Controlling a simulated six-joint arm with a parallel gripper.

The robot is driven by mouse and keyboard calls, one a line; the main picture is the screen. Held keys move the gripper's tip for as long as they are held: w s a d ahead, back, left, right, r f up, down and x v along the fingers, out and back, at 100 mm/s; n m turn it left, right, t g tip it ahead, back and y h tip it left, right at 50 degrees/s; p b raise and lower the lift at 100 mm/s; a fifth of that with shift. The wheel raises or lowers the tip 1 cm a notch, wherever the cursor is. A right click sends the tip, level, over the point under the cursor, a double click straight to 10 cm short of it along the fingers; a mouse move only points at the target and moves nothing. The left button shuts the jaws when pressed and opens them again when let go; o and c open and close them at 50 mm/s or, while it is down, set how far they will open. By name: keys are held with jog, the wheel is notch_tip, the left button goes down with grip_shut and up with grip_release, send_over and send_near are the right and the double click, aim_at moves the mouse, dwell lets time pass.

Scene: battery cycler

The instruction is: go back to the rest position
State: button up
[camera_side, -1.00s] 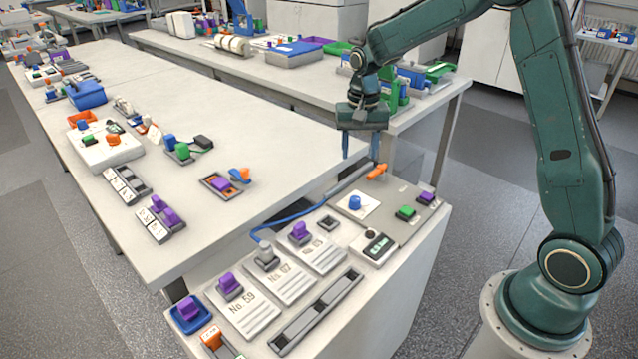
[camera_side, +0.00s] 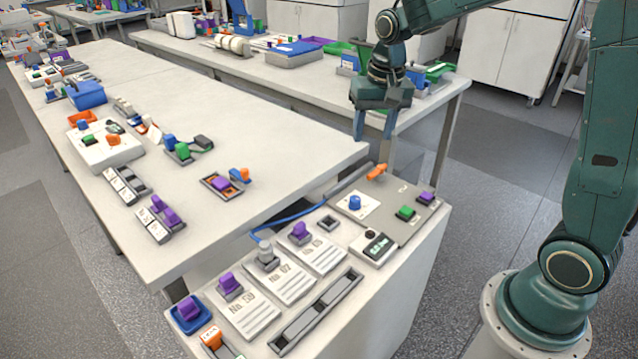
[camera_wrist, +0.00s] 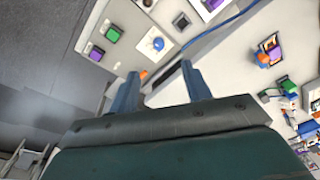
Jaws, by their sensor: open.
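My gripper (camera_side: 374,135) is open and empty. In the side view it hangs above the floor gap behind the near bench, above the orange handle (camera_side: 377,171) of the grey panel. In the wrist view the two blue fingers of my gripper (camera_wrist: 158,88) stand apart, with nothing between them but bench edge and floor. The grey panel (camera_side: 385,215) carries a blue knob (camera_side: 355,202), a green block (camera_side: 405,212) and a purple block (camera_side: 426,198).
The near bench (camera_side: 395,290) holds white cards with purple blocks, a slotted rail (camera_side: 318,310) and a blue tray (camera_side: 190,315). A blue cable (camera_side: 290,216) runs to the panel. The long table (camera_side: 270,130) has much bare top. A second table (camera_side: 440,105) stands behind.

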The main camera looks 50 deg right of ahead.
jog(key=s+a+r+n+t, duration=0.1)
jog(key=s+a+r+n, duration=0.1)
jog(key=s, duration=0.5)
jog(key=s+a+r+n+t, duration=0.1)
jog(key=s+a+r+n, duration=0.1)
jog(key=s, duration=0.5)
jog(key=s+a+r+n+t, duration=0.2)
jog(key=s, duration=0.5)
jog(key=shift+s+a+r+n, duration=0.25)
jog(key=shift+s+r+n, duration=0.05)
jog(key=shift+s+n, duration=0.1)
